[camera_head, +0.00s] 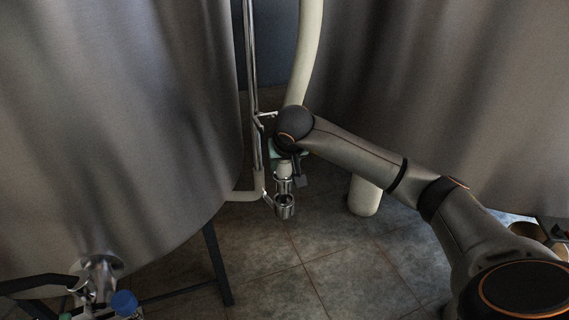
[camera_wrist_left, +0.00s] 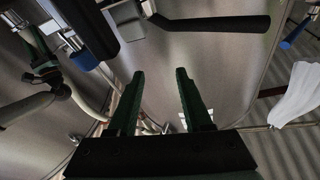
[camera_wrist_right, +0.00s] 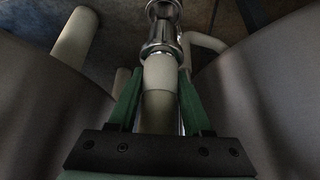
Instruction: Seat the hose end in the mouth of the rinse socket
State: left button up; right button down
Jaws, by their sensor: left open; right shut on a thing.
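My right gripper (camera_head: 286,160) is shut on the cream hose end (camera_wrist_right: 160,72), with a green finger on either side of it in the right wrist view (camera_wrist_right: 157,95). The hose end's metal tip (camera_head: 283,185) points down. The rinse socket (camera_head: 285,208), a short metal cup on a bracket, is just below the tip, and its dark mouth shows in the head view. The tip looks roughly lined up above the mouth; I cannot tell the exact gap. My left gripper (camera_wrist_left: 160,100) is open and empty in front of a tank wall; it does not show in the head view.
Large steel tanks (camera_head: 120,110) (camera_head: 450,90) stand on both sides. A thin metal pole (camera_head: 251,80) rises left of the hose (camera_head: 307,45). A cream post (camera_head: 364,195) stands right of the socket. A valve with a blue cap (camera_head: 125,303) is at lower left. Tiled floor (camera_head: 330,265) is open in front.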

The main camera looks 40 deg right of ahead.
aim_at(284, 177)
jog(key=shift+f, duration=0.2)
jog(key=shift+f+b, duration=0.6)
jog(key=shift+b, duration=0.1)
jog(key=shift+f, duration=0.3)
jog(key=shift+f+b, duration=0.4)
jog(key=shift+b, duration=0.25)
jog(key=shift+f+b, duration=0.5)
jog(key=shift+f, duration=0.05)
jog(key=shift+f+b, duration=0.4)
jog(key=shift+f, duration=0.05)
jog(key=shift+d+f, duration=0.1)
jog(key=shift+f, duration=0.2)
pick_arm(q)
jog(key=s+d+r+m+t+h+b, duration=0.1)
jog(key=s+d+r+m+h, duration=0.1)
jog(key=s+r+m+h, duration=0.4)
jog(key=shift+s+d+r+t+h, duration=0.3)
jog(key=shift+r+t+h, duration=0.1)
jog(key=shift+r+h, duration=0.75)
pick_arm(e)
jog(key=shift+f, duration=0.55)
pick_arm(q)
jog(key=shift+f, duration=0.25)
pick_arm(e)
jog(key=shift+f, duration=0.1)
